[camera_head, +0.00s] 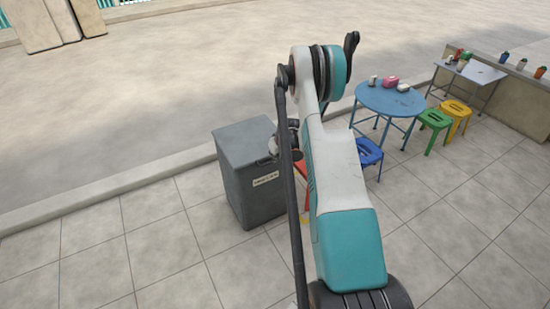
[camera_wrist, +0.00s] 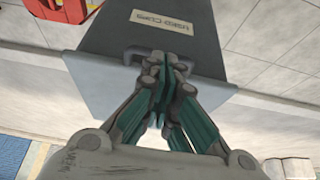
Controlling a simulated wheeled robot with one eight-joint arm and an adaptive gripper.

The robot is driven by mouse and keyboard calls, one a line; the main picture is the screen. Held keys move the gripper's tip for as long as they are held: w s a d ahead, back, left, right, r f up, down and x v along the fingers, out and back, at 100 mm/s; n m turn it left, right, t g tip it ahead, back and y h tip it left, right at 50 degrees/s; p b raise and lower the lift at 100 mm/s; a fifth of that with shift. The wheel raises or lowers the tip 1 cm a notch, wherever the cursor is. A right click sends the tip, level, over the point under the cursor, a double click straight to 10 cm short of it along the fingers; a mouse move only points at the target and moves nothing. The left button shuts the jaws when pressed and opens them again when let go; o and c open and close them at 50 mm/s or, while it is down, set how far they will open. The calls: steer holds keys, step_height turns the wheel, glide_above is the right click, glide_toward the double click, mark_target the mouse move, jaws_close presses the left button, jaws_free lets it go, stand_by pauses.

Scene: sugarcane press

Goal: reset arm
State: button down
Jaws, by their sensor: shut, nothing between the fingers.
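My gripper (camera_wrist: 163,75) is shut and empty in the wrist view, its teal fingers together. It points at the grey bin (camera_wrist: 215,60), which has a "USED CUPS" label and a grey handle bar behind the fingertips. I cannot tell whether the fingertips touch the bar. In the head view the same bin (camera_head: 252,195) stands upright on the tiles with its lid down, just left of my arm. My arm rises in the middle of that view and bends back down beside the bin; the fingers are mostly hidden there.
A blue round table (camera_head: 390,101) with cups and a pink item stands to the right, with blue (camera_head: 368,152), green (camera_head: 435,121) and yellow (camera_head: 457,112) stools around it. A red stool is partly hidden behind my arm. Tiles at front left are clear.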

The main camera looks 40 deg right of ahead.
steer(key=s+a+r+p, duration=0.1)
steer(key=s+r+p, duration=0.1)
steer(key=s+r, duration=0.2)
steer(key=shift+s+a+r, duration=0.2)
steer(key=shift+s+a, duration=0.15)
steer(key=shift+s, duration=0.75)
